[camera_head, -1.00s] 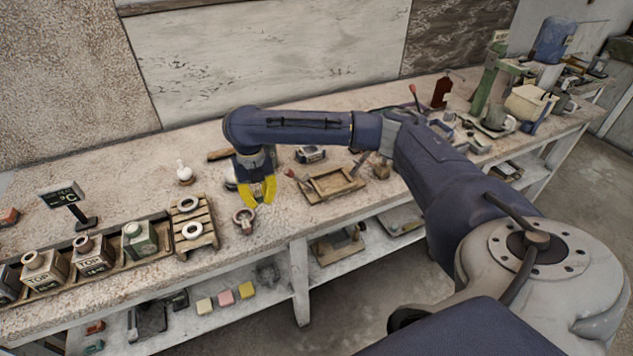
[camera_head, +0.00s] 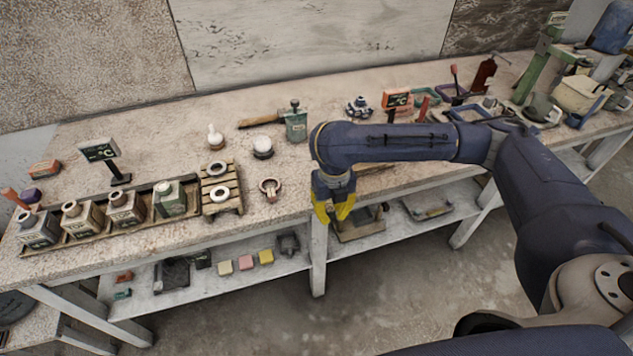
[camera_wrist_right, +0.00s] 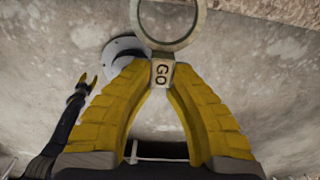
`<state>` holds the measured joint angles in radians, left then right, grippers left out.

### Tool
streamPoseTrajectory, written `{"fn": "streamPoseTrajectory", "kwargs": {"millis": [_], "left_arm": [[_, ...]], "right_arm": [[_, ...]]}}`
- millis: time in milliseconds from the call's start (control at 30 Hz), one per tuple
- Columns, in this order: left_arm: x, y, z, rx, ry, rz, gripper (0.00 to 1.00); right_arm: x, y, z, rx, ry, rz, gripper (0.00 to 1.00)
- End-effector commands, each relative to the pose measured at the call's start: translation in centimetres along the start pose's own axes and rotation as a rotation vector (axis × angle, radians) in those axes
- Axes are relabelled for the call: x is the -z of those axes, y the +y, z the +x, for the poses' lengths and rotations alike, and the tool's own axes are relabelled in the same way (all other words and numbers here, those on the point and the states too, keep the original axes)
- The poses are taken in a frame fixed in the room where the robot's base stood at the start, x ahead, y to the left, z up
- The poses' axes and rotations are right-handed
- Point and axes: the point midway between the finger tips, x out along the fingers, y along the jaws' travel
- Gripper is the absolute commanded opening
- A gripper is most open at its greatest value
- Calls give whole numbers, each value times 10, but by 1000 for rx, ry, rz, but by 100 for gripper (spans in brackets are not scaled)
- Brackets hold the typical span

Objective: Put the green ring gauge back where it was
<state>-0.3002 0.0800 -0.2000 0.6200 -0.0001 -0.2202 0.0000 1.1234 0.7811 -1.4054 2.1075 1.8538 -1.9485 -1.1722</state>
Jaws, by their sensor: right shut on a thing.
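My right gripper (camera_head: 335,212) is at the bench's front edge, pointing down. In the right wrist view the right gripper (camera_wrist_right: 161,68) is shut on the tag of a ring gauge (camera_wrist_right: 136,24), a dull grey-olive ring marked GO. The ring sticks out past the fingertips and its top is cut off by the picture edge. I cannot make it out in the head view. Another ring with a short handle (camera_head: 270,185) lies on the bench, left of the gripper.
A wooden pallet (camera_head: 234,205) with pale rings stands left of the loose ring. Several square bottles (camera_head: 127,209) stand in a tray farther left, by a sign (camera_head: 98,150). A hammer (camera_head: 262,121) and a green container (camera_head: 296,127) lie behind. My arm hides part of the bench.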

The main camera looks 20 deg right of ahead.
Motion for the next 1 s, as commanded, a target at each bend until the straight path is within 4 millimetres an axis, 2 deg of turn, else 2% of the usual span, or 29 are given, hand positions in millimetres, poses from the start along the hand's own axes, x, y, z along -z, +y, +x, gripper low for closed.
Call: {"fn": "streamPoseTrajectory", "kwargs": {"millis": [33,300,500,700,1000], "left_arm": [[0,0,0,0,0,0,44],[-1,0,0,-1,-1,0,44],[-1,0,0,-1,-1,0,44],[0,0,0,-1,-1,0,44],[0,0,0,0,0,0,44]], "right_arm": [[-12,1,0,0,1,4,0],[-74,1,0,-1,1,3,0],[-111,1,0,-2,2,3,0],[-132,1,0,-1,1,0,0],[-137,1,7,-2,3,-1,0]]}}
